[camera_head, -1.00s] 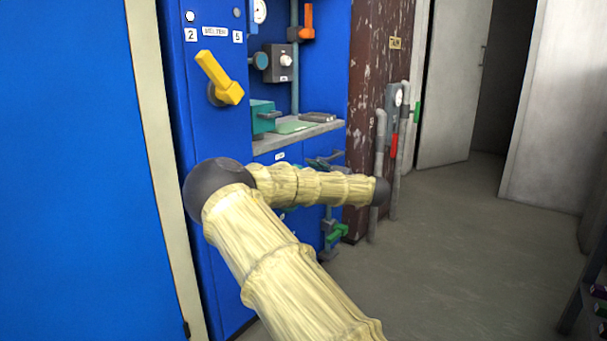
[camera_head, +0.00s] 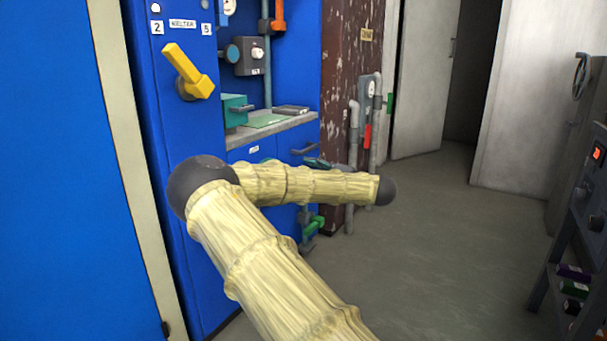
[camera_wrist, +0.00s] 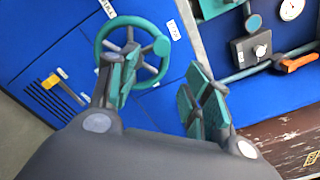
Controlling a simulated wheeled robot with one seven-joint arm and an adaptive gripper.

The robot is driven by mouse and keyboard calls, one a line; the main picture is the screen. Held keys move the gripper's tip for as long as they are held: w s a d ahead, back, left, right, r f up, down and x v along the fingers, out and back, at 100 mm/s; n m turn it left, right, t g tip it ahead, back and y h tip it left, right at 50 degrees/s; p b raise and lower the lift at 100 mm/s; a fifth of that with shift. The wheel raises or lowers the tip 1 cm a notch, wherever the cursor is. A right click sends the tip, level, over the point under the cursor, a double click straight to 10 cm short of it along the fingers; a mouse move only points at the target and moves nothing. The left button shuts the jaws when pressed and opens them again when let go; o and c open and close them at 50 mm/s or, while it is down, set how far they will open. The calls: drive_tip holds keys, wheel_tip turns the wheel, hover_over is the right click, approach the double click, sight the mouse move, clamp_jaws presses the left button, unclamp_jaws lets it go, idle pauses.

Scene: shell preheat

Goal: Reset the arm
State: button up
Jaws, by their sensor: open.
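My arm stretches across the head view in a pale yellow fabric sleeve with dark joints. Behind the left finger is a teal handwheel (camera_wrist: 133,50) on a blue panel. It cannot be told from this view how far the fingers are from the wheel.
A yellow lever (camera_head: 188,72) sits on the blue cabinet at left. A small shelf (camera_head: 270,130) holds a teal box (camera_head: 235,108). Pipes (camera_head: 353,140) stand by the brown wall. A rack (camera_head: 560,290) is at right. The floor (camera_head: 430,240) between is clear.

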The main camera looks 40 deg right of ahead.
drive_tip(key=shift+w, duration=0.1)
drive_tip(key=x, duration=1.2)
drive_tip(key=shift+r, duration=0.1)
